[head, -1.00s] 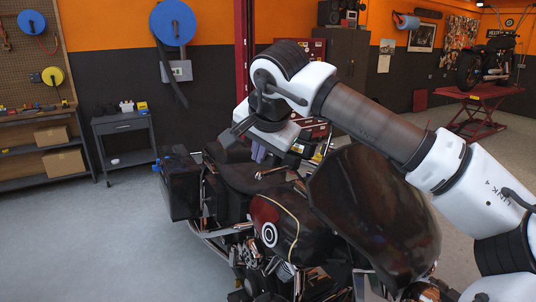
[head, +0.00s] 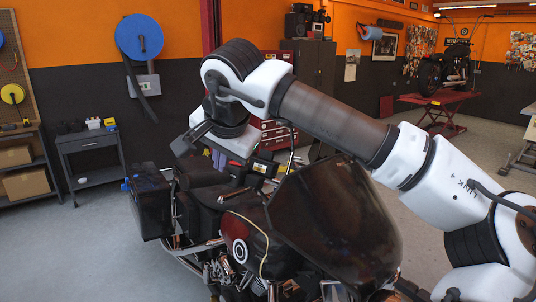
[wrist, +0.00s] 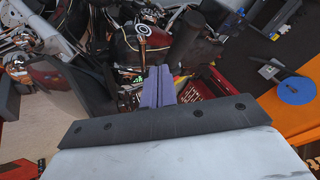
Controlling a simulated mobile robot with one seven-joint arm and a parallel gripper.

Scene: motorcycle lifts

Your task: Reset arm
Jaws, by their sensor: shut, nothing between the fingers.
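My arm reaches in from the right in the head view and bends down over the near motorcycle (head: 335,215). My gripper (head: 218,160) points down behind the motorcycle's windshield, above the seat area, partly hidden by my wrist. In the wrist view my gripper (wrist: 159,84) shows as two purple fingers side by side, shut and empty. The motorcycle's tank (wrist: 138,42) and other parts lie beyond the fingertips. I cannot tell the exact gap between the fingers and the motorcycle.
A dark side case (head: 150,202) juts from the motorcycle's left. A small grey cart (head: 92,150) stands at the left wall, below a blue reel (head: 142,37). A red tool chest (head: 278,136) is behind my arm. A red lift (head: 437,104) holds another motorcycle. Floor at front left is clear.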

